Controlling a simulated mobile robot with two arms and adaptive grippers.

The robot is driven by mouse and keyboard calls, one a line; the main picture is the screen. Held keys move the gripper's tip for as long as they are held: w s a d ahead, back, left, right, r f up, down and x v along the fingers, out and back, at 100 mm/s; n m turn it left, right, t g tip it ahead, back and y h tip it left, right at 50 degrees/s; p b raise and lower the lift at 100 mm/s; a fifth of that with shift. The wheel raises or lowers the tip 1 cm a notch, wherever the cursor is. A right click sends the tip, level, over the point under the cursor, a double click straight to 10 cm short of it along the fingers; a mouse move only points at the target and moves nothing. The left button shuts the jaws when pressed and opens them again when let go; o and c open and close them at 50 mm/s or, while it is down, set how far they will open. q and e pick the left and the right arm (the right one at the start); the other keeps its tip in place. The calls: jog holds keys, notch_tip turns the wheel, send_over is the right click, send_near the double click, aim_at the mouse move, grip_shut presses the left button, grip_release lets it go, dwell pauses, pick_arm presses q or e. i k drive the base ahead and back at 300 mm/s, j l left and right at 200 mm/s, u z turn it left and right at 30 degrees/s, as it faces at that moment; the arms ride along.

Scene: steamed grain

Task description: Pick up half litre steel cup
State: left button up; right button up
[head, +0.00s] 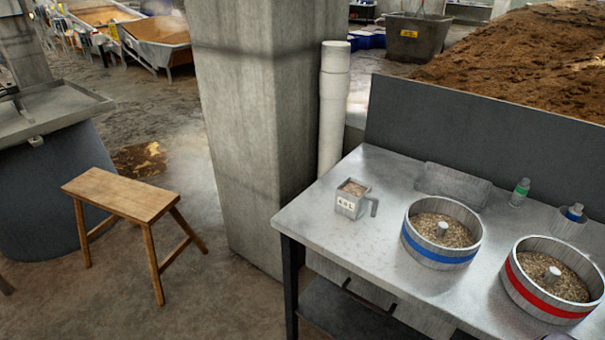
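A small square steel cup (347,206) with a side handle stands upright on the steel table, near its left end. A white label on its front seems to read a litre figure, but it is too small to read surely. The cup holds grain up to near its rim. The handle points to the right. Neither of my grippers shows clearly in the head view, and nothing touches the cup.
The steel table (310,220) has a raised dark back panel (480,130). Right of the cup stand a blue-banded tub (438,254) and a red-banded tub (540,302), both holding grain. Small bottles (521,192) stand behind. A concrete pillar (245,130) and a wooden stool (120,195) are left.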

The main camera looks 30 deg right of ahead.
aim_at(359, 201)
jog(key=i+j+z, duration=0.1)
jog(key=i+z, duration=0.15)
jog(key=i, duration=0.15)
jog(key=i+j+z, duration=0.25)
jog(key=i, duration=0.15)
jog(key=i+j+z, duration=0.25)
jog(key=i+l, duration=0.05)
jog(key=i, duration=0.05)
